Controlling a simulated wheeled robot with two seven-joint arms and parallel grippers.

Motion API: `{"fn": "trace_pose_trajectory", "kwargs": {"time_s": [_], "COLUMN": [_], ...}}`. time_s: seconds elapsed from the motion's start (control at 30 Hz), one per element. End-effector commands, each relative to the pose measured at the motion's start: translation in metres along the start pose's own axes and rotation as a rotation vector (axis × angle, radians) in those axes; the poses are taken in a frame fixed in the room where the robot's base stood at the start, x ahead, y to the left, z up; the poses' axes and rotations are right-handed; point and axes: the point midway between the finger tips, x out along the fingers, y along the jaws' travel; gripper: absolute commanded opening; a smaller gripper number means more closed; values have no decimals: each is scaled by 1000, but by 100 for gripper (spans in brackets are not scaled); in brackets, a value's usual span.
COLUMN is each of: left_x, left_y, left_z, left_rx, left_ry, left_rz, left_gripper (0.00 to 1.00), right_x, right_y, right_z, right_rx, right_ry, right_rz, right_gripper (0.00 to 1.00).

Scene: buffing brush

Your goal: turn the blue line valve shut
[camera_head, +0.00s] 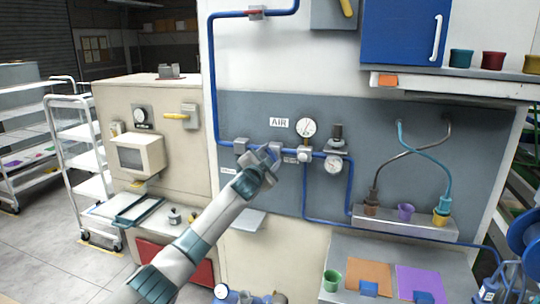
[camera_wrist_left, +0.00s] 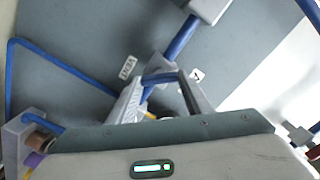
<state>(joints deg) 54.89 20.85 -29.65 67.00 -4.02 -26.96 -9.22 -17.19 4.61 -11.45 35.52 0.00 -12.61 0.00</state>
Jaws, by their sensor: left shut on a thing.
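The blue line (camera_head: 225,144) runs down the white wall panel and across the grey board. My left gripper (camera_head: 268,163) is at this line, just left of the round gauge (camera_head: 306,127) and below the AIR label (camera_head: 279,122). In the left wrist view, the gripper (camera_wrist_left: 163,100) has its two fingers on either side of a blue valve handle (camera_wrist_left: 160,78) and is shut on it. The blue pipe (camera_wrist_left: 180,38) runs up and right behind the handle. The fingers and arm hide much of the valve body. My right gripper is not in view.
A second gauge (camera_head: 333,165) and grey fittings sit close right of the gripper. A shelf (camera_head: 405,226) with cups and crossed hoses lies further right. A blue cabinet (camera_head: 403,32) hangs above. A beige bench unit (camera_head: 170,130) stands left.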

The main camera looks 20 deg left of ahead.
Motion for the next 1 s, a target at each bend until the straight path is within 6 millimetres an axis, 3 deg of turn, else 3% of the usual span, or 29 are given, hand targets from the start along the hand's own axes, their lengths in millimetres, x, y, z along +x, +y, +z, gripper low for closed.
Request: {"fn": "trace_pose_trajectory", "kwargs": {"time_s": [0.6,1.0], "left_x": [0,0], "left_y": [1,4], "left_z": [0,1], "left_rx": [560,730], "left_ry": [0,0], "left_rz": [1,1], "left_gripper": [23,23], "right_x": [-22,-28], "right_y": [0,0], "right_z": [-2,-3], "right_rx": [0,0], "right_ry": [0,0], "right_rz": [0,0], "right_gripper": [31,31]}}
